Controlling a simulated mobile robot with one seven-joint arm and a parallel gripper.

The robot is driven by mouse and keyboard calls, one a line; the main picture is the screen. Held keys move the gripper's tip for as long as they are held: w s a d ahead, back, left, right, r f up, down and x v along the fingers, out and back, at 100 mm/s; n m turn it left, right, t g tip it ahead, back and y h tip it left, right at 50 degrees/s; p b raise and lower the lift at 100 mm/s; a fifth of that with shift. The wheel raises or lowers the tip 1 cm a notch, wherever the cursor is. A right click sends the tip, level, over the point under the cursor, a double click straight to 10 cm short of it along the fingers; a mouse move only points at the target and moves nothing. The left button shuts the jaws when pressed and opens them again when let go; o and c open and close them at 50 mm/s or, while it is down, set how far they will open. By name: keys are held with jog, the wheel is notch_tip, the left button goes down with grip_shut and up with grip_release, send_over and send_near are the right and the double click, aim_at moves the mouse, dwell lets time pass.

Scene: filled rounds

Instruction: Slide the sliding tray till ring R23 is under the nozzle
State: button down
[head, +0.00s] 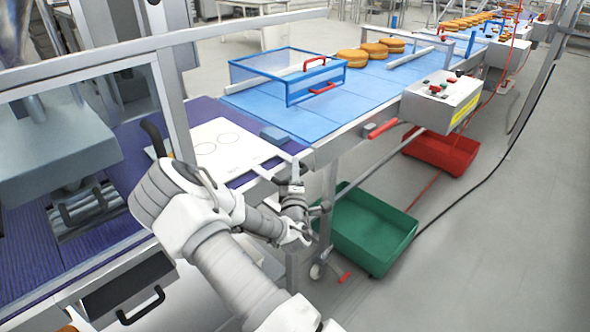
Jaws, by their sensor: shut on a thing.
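The white sliding tray (247,157) lies on the purple surface left of the blue belt, with thin ring outlines on its top. No ring label is readable, so I cannot tell which is R23. My gripper (289,184) is at the tray's near right end, shut on what looks like its edge or grip; the contact is small and partly hidden by my wrist. My arm covers the tray's near left part. A grey machine head (55,150) stands left behind a clear panel; the nozzle itself is not clearly visible, and no ring is seen under it.
A metal frame post (172,105) stands between the machine and the tray. A blue-edged clear guard (288,75) covers part of the blue belt (375,85). A control box (442,100), green crate (362,230) and red crate (440,150) are at right.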

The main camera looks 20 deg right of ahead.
jog(key=s+a, duration=0.4)
jog(key=a, duration=0.9)
jog(key=s+a, duration=0.5)
jog(key=a, duration=0.8)
jog(key=shift+s+r+b, duration=0.2)
jog(key=shift+r+b, duration=0.2)
jog(key=c, duration=0.8)
grip_release()
jog(key=shift+o, duration=0.2)
jog(key=shift+f, duration=0.15)
jog(key=shift+s, duration=0.1)
jog(key=v, duration=1.7)
jog(key=shift+s, duration=0.2)
jog(key=shift+f, duration=0.1)
